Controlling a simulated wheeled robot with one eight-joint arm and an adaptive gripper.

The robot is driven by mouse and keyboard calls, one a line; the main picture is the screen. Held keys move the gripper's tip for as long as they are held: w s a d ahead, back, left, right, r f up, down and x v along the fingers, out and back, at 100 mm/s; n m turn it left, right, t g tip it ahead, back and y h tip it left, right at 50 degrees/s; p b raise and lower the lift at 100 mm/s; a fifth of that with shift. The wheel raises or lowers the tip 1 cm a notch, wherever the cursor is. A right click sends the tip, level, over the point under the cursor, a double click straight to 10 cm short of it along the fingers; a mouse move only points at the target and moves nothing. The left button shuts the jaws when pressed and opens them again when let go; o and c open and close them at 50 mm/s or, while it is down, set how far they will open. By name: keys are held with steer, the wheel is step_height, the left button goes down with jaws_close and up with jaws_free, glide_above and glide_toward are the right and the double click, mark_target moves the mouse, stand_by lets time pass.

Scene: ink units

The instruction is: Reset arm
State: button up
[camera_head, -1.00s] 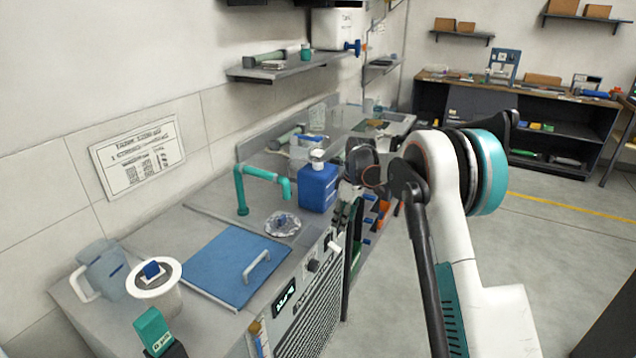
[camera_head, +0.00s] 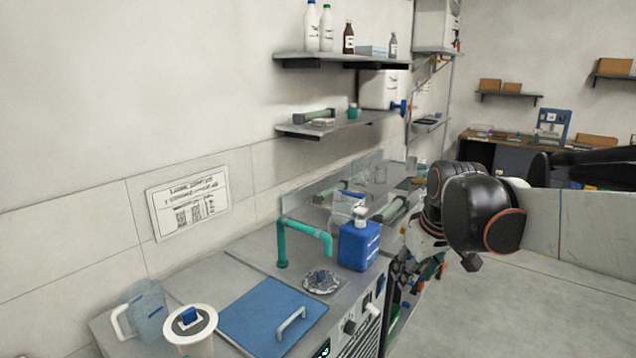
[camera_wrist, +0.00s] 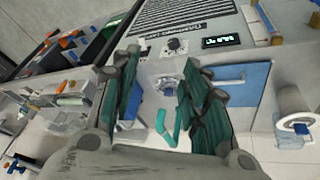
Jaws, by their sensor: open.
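My gripper (camera_wrist: 165,88) is open and empty in the wrist view, its teal-padded fingers spread wide. In the head view my arm's black and white wrist (camera_head: 470,215) is at the right, beside the bench edge, to the right of a blue bottle (camera_head: 359,245). The gripper hangs below it there, partly hidden, and its fingertips are hard to make out.
The bench (camera_head: 245,268) carries a blue lid with a handle (camera_head: 270,312), a teal faucet (camera_head: 305,232), the metal dish (camera_head: 322,281), a clear pitcher (camera_head: 147,308) and a white-rimmed container (camera_head: 190,324). Wall shelves (camera_head: 340,62) hold bottles. Open floor (camera_head: 510,305) lies at the right.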

steer(key=s+f+m+t, duration=0.1)
steer(key=s+f+m, duration=0.1)
steer(key=s, duration=0.9)
steer(key=s+f+m+t, duration=0.1)
steer(key=s+f+m, duration=0.1)
steer(key=s, duration=0.8)
steer(key=shift+s+f+m+t, duration=0.3)
steer(key=shift+s+f, duration=0.05)
